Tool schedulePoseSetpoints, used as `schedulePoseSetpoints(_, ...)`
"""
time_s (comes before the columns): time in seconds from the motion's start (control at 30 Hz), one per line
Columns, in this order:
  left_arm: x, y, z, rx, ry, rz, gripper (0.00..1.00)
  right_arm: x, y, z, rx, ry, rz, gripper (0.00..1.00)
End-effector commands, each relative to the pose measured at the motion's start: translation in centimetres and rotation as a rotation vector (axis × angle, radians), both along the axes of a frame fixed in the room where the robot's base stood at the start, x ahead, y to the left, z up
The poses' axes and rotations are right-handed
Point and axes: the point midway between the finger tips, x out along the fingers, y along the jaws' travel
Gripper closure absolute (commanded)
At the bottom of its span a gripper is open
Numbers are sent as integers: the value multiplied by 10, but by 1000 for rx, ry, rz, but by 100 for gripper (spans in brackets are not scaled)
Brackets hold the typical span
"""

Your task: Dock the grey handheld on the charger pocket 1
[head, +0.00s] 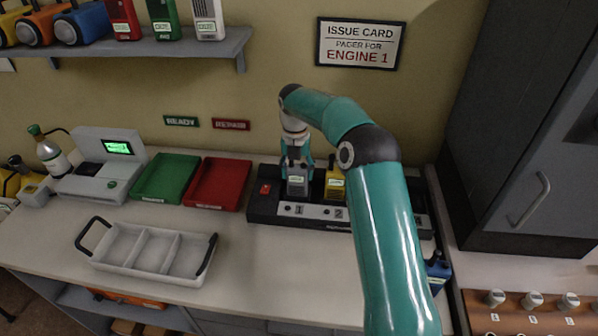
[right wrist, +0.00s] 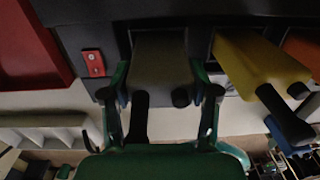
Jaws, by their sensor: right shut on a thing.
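The grey handheld (head: 297,185) stands upright at the first pocket of the black charger (head: 262,207), above the label 1. It also shows in the right wrist view (right wrist: 160,62), between the fingers. My right gripper (head: 297,163) comes down from above and is shut on the grey handheld; its two green fingers flank it in the right wrist view (right wrist: 163,100). Whether the handheld is fully seated at the pocket's bottom is hidden. My left gripper is not in view.
A yellow handheld (head: 334,184) stands in pocket 2, close beside the grey one. My right arm covers the charger's middle. A red tray (head: 218,184) and a green tray (head: 166,178) lie to the left. A white divided carrier (head: 145,250) stands in front.

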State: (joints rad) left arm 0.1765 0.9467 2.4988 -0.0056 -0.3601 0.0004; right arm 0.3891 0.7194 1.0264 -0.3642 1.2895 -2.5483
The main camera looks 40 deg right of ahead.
Motion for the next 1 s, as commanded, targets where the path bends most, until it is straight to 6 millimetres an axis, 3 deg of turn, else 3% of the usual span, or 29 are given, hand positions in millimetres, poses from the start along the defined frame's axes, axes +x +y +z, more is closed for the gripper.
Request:
schedulePoseSetpoints(0.17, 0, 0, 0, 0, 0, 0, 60, 1, 0, -1, 0, 0, 1, 87)
schedulePoseSetpoints(0.2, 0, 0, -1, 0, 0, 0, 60, 1, 1, -2, 0, 0, 2, 38)
schedulePoseSetpoints(0.33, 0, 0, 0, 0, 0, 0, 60, 1, 1, -2, 1, 1, 2, 17)
schedulePoseSetpoints(0.77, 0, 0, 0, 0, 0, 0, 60, 2, 1, 3, 0, 0, 3, 15)
schedulePoseSetpoints(1.0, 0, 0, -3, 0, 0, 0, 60, 4, 2, 37, -2, -5, 2, 15)
